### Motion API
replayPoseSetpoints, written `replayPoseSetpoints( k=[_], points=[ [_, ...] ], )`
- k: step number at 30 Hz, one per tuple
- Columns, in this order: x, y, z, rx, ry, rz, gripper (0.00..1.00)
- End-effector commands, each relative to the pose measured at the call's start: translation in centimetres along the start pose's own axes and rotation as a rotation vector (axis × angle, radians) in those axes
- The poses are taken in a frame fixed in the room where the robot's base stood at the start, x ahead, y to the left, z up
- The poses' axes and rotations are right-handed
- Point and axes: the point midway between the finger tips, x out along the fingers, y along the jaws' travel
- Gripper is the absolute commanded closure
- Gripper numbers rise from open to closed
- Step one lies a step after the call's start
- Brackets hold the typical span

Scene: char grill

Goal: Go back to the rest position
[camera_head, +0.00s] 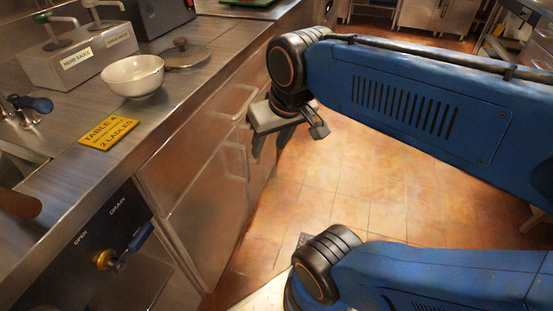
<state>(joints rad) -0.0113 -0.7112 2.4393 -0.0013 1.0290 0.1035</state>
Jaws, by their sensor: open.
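My gripper (268,146) hangs at the end of my blue arm, in front of the steel counter's cabinet doors and above the tiled floor. Its fingers point down, are apart, and hold nothing that I can see. It is to the right of the counter edge, clear of the things on the worktop. My arm comes in from the right side of the picture.
The steel counter (160,140) runs along the left. On it are a white bowl (133,78), a round lid (186,56), a yellow table sign (108,133) and a sauce dispenser (80,62). A drain valve (128,250) sticks out in front. Tiled floor (370,190) is clear.

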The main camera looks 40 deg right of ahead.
Motion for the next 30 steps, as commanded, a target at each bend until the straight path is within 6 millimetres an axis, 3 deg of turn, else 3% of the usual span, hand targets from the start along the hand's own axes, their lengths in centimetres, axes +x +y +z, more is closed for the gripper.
replayPoseSetpoints(
  k=[3, 7, 26, 28, 30],
  points=[
    [1.7, 0.4, 2.5, -0.061, 0.020, 0.001, 0.57],
    [2.5, 0.6, 3.4, -0.093, 0.030, 0.002, 0.57],
    [2.5, 0.6, 3.5, -0.096, 0.030, 0.002, 0.57],
    [2.5, 0.6, 3.5, -0.096, 0.030, 0.002, 0.69],
    [2.5, 0.6, 3.5, -0.096, 0.030, 0.002, 0.69]
  ],
)
